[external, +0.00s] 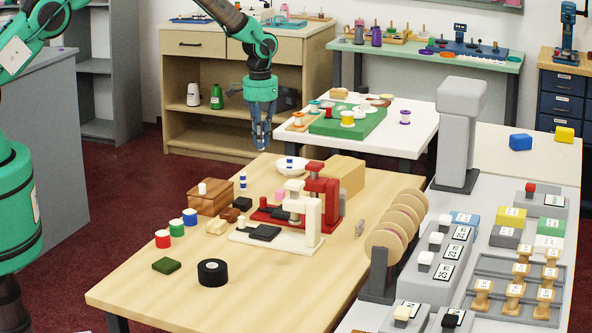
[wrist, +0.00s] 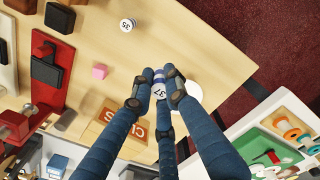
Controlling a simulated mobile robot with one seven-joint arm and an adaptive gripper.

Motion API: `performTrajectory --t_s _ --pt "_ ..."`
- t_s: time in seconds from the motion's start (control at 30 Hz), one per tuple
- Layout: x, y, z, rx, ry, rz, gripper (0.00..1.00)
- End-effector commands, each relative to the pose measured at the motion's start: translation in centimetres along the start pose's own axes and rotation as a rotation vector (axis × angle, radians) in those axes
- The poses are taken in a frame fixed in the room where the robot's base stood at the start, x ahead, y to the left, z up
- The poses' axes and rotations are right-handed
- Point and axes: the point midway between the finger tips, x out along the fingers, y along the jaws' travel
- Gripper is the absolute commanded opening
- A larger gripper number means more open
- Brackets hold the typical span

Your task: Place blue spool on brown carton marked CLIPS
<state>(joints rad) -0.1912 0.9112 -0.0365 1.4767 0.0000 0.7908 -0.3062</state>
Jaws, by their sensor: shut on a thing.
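My gripper (external: 262,147) hangs over the back of the wooden table in the external view. In the wrist view its dark blue fingers (wrist: 160,88) are closed around a small blue-and-white spool marked 37 (wrist: 156,93). The fingers hide part of it, and I cannot make it out between them in the external view. The carton (external: 343,172) is a tan-brown box at the table's back right. Its orange-brown label reading CLIPS (wrist: 118,119) shows below left of the fingertips in the wrist view, partly covered by a finger. The spool is apart from the carton.
A white bowl (external: 291,170) lies near the carton, with a blue-and-white piece seen against it. A red stand (external: 322,190) and a white stand (external: 305,225) are in front. Another banded spool, marked 35 (wrist: 127,24), stands apart.

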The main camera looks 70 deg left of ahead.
Motion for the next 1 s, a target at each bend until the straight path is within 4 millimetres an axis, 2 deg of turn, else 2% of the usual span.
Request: performTrajectory --t_s 0.17,0.33,0.7,1.0 --pt "-0.4 1.5 0.8 -0.001 0.001 0.000 0.03" --pt "-1.1 3.9 2.4 -0.003 0.003 0.001 0.03" --pt "-2.7 9.9 7.4 -0.013 0.003 0.002 0.03" --pt "-3.5 12.6 10.2 -0.021 0.003 0.002 0.03"
